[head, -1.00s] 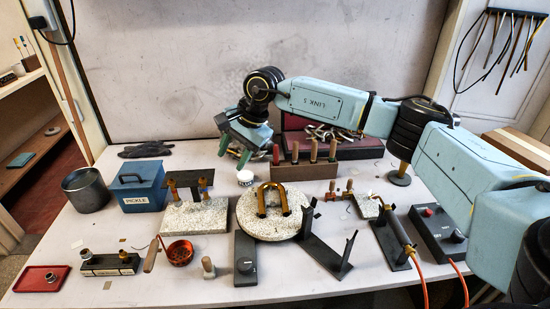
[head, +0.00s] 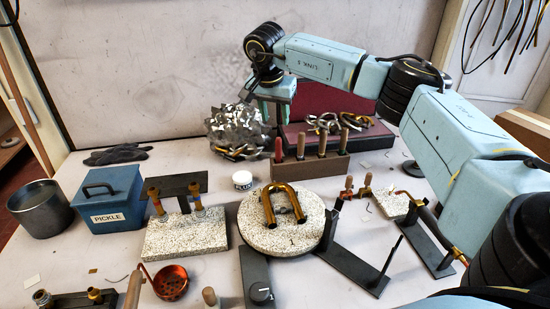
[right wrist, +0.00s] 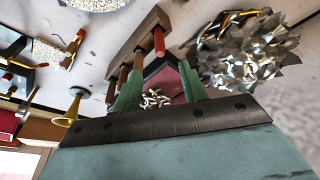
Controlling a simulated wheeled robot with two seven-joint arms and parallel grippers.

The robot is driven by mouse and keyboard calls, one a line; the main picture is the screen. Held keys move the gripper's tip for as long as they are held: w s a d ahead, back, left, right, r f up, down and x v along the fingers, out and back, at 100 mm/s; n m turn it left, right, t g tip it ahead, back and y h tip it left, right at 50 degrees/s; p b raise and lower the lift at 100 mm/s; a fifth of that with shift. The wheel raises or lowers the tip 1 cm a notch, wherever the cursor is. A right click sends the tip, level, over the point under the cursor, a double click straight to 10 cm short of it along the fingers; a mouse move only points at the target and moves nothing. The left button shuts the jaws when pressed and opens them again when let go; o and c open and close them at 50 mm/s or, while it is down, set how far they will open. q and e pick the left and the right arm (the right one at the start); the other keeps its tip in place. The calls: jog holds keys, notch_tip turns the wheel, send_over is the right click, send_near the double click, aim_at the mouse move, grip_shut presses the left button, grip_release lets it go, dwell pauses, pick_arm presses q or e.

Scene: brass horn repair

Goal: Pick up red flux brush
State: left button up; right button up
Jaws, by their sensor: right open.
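The red flux brush (head: 278,149) stands upright at the left end of a brown wooden rack (head: 312,168), beside several brushes with other handle colours. My right gripper (head: 274,112) is open and empty, above and behind the rack's left end, with its green fingers pointing down. In the right wrist view, the open fingers (right wrist: 160,88) show in front, and the red brush (right wrist: 158,42) stands in the rack beyond them, apart from the fingers. My left gripper is not in view.
A crumpled silvery metal heap (head: 238,130) lies just left of the gripper. A dark red open case (head: 365,138) with metal pieces sits right behind the rack. A white jar (head: 242,180) and a round stone slab (head: 312,240) with a brass bend are in front.

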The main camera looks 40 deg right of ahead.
aim_at(279, 138)
jog(key=x, duration=0.7)
jog(key=shift+b, duration=0.3)
jog(key=x, duration=0.5)
jog(key=shift+d+r, duration=0.1)
jog(key=shift+c, duration=0.4)
grip_shut()
